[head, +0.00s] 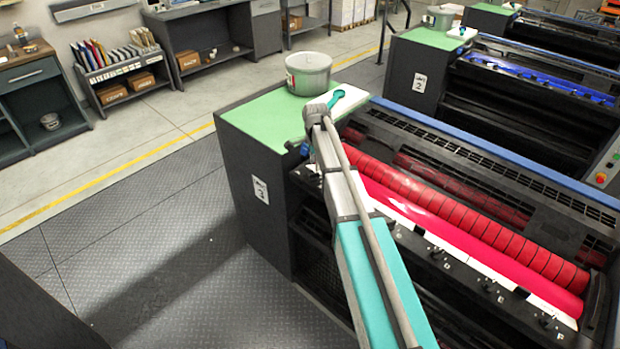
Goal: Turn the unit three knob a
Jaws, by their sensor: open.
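Unit three is the near press, with a side panel (262,190) marked 3 and a green top (262,118). A row of small dark knobs runs along its front rail, with letters D, E and F readable towards the right. A small dark knob-like spot (312,168) shows at the rail's left end, where knob a would fit the row; its letter cannot be read. My arm reaches up across the press front, its far joint just above that left end. My gripper's fingers are not visible. A blue rounded part, not clearly identifiable, shows beside the arm there.
A lidded metal pot (308,74) and a white cloth (341,101) with a teal-handled tool (335,97) lie on the green top. Red rollers (455,205) lie behind the rail. Unit two (414,75) stands behind. The plate floor (165,245) left is clear.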

